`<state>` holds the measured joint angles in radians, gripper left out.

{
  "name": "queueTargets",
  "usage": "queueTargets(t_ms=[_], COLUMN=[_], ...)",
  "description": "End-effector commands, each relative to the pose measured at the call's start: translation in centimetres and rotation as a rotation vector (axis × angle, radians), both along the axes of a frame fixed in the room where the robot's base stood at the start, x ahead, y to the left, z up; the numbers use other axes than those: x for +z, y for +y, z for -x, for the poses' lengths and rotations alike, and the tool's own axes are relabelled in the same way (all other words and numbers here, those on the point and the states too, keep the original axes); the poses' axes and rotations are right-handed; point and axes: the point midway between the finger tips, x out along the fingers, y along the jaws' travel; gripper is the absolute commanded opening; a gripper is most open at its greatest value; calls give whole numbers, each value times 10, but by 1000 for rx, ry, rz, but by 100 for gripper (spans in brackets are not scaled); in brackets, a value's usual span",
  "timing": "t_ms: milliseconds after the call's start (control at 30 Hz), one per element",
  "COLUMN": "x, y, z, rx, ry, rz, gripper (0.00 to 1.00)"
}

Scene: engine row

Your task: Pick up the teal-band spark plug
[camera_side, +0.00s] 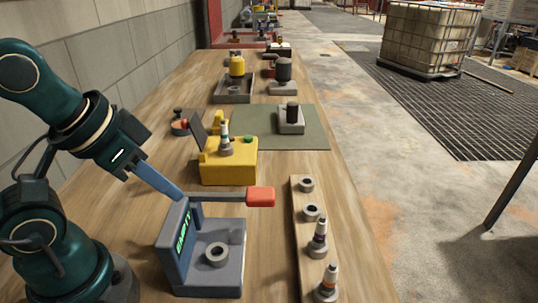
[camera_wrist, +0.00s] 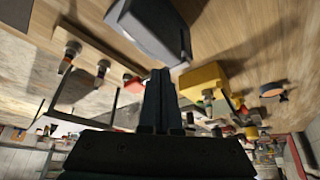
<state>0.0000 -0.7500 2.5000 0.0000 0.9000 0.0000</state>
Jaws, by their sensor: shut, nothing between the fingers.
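A spark plug (camera_side: 225,138) with a white body and a band that looks teal stands upright on top of the yellow box (camera_side: 228,170). In the wrist view this plug (camera_wrist: 208,99) shows small beside the yellow box (camera_wrist: 205,78). My gripper (camera_side: 176,192) has its blue fingers shut and empty, pointing down to the right near the top of the grey fixture's back panel. It is in front of the yellow box and apart from the plug. In the wrist view the closed fingers (camera_wrist: 160,80) fill the middle.
The grey fixture (camera_side: 225,278) has a panel reading EMPTY, a ring in its base and a red-handled lever (camera_side: 261,197). A wooden rail (camera_side: 308,260) holds two rings, a purple-band plug (camera_side: 319,238) and an orange-band plug (camera_side: 328,283). A green mat (camera_side: 310,140) lies farther back.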

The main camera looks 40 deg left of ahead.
Motion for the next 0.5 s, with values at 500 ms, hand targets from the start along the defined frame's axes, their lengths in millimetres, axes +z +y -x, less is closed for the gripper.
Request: queueTargets(t_ms=[500], x=[3], y=[0], z=[-5], rx=[-5], ry=[-27], rz=[-1], gripper=[55])
